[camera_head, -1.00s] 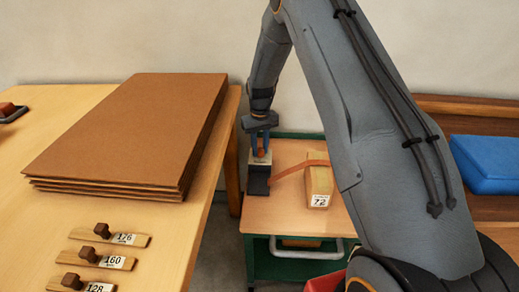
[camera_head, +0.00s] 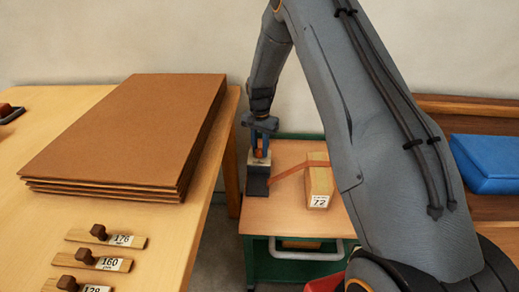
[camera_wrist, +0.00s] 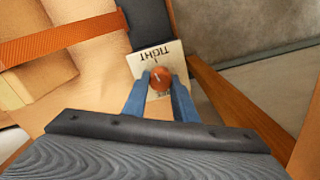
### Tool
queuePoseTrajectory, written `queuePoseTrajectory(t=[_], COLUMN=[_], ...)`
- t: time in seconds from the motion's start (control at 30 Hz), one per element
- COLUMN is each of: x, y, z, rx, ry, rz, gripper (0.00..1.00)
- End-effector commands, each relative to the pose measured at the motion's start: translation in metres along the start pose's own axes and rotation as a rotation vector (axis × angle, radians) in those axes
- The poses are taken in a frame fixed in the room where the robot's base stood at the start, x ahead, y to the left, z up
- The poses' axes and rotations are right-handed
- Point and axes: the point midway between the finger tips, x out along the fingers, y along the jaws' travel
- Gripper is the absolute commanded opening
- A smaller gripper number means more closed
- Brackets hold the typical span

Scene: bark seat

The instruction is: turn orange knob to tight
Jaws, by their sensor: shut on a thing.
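The orange knob (camera_wrist: 160,77) sits on a pale plate (camera_wrist: 146,61) marked TIGHT in the wrist view. A thin mark shows on the knob's top. My gripper (camera_wrist: 160,85) has its two blue fingers on either side of the knob, shut on it. In the head view the knob (camera_head: 259,153) shows small between the fingers of my gripper (camera_head: 260,148), on top of a dark block with a pale upper part (camera_head: 258,175). Part of the plate is hidden by the fingers.
An orange strap (camera_head: 290,173) runs from the dark block to a wooden block labelled 72 (camera_head: 319,187) on the green-framed cart (camera_head: 284,215). A table with stacked brown boards (camera_head: 130,130) stands left. A blue cushion (camera_head: 487,163) lies right.

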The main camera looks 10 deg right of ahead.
Motion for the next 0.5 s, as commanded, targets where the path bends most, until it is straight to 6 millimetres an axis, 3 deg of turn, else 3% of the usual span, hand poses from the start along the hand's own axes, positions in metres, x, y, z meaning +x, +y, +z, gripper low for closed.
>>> queuePoseTrajectory(t=[0.5], x=[-0.0009], y=[0.0001], z=[-0.0009], rx=[0.187], ry=[0.002], rz=[-0.002], gripper=[0.03])
